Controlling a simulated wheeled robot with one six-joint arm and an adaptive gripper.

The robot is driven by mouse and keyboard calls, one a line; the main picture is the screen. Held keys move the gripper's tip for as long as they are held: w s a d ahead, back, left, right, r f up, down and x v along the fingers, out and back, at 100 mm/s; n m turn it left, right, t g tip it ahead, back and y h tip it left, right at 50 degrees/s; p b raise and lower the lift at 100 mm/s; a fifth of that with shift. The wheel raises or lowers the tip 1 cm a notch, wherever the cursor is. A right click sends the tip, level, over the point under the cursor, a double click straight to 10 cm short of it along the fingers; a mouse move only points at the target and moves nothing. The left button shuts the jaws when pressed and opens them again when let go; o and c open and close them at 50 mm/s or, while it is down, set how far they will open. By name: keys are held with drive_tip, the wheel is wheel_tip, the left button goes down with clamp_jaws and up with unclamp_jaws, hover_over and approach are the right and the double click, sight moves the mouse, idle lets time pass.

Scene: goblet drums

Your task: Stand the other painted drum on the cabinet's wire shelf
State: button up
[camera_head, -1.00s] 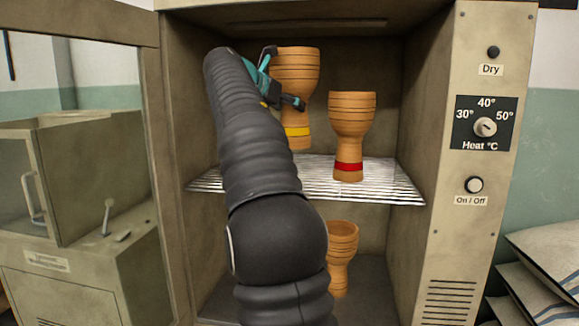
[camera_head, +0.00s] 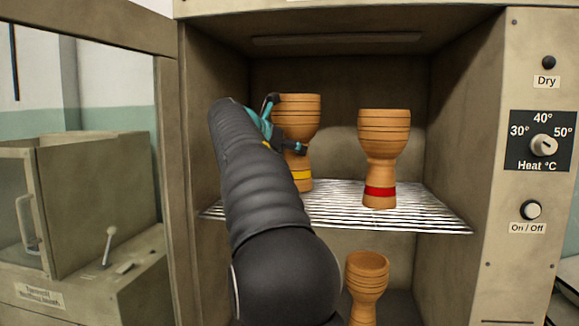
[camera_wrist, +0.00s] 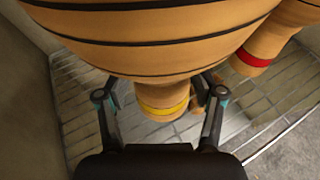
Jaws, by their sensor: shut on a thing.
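The yellow-banded drum (camera_head: 297,107) is upright inside the cabinet, over the left part of the wire shelf (camera_head: 425,216). My gripper (camera_head: 288,147) is shut on its narrow waist from the left. In the wrist view the drum's bowl (camera_wrist: 160,40) fills the top, with my fingers (camera_wrist: 160,98) on either side below it. The drum's foot is close to the shelf; I cannot tell whether it touches. The red-banded drum (camera_head: 384,133) stands upright on the shelf to the right, its red band also visible in the wrist view (camera_wrist: 253,58).
A plain drum (camera_head: 367,275) stands in the lower compartment under the shelf. The cabinet's open door (camera_head: 170,170) is at the left and its control panel (camera_head: 540,140) at the right. Bare shelf lies in front of the drums.

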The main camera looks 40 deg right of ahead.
sight(288, 160)
drive_tip(key=shift+f+b, duration=0.55)
drive_tip(key=shift+f, duration=0.95)
drive_tip(key=shift+f, duration=0.2)
drive_tip(key=o, duration=1.8)
drive_tip(key=shift+f, duration=0.1)
drive_tip(key=shift+o, duration=0.2)
drive_tip(key=shift+r, duration=0.25)
drive_tip(key=p+v, duration=0.1)
drive_tip(key=v, duration=1.1)
